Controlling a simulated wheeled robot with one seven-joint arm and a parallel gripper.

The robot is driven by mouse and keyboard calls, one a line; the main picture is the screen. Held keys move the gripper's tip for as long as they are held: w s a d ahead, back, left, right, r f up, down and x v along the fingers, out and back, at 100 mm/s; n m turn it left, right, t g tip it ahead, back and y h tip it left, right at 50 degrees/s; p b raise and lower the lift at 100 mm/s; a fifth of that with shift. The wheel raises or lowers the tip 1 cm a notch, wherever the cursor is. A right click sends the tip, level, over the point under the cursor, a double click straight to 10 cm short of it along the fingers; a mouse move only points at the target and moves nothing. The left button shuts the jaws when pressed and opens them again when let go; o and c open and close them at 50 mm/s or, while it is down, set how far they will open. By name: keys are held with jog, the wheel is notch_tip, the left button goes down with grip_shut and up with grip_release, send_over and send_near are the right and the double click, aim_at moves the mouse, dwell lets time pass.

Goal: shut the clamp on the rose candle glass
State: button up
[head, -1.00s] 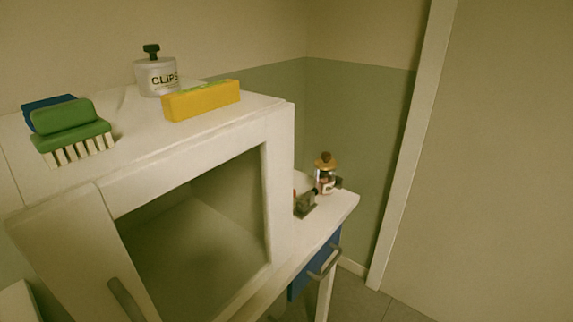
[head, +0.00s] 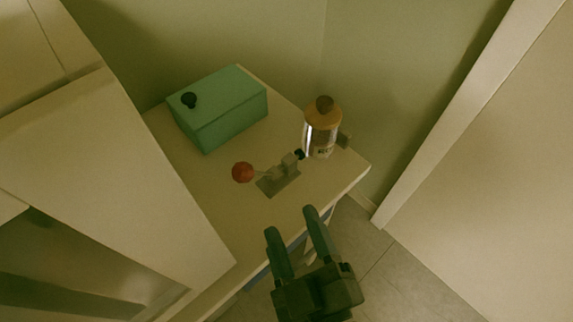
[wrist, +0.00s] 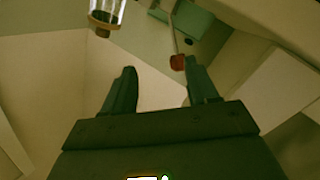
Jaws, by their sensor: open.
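The clamp (head: 279,180) is a small grey metal piece on a plate left of the glass. Its red ball handle (head: 242,172) points away from the glass, and its dark tip is close to the glass; I cannot tell if they touch. My gripper (head: 292,221) is open and empty in front of the table edge. The red ball appears near its right fingertip in the wrist view (wrist: 177,62).
A green box (head: 222,112) with a dark knob stands behind the clamp. A white cabinet (head: 110,180) rises on the left. A wall and pale door frame (head: 440,115) are on the right.

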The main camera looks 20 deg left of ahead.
jog(key=n+y, duration=0.1)
jog(key=n, duration=0.1)
send_near(247, 182)
jog(key=shift+g, duration=0.4)
jog(key=x, duration=0.4)
jog(key=shift+w+r, duration=0.25)
jog(key=shift+w, duration=0.05)
jog(key=shift+p+x, duration=0.45)
jog(key=shift+x, duration=3.25)
grip_shut()
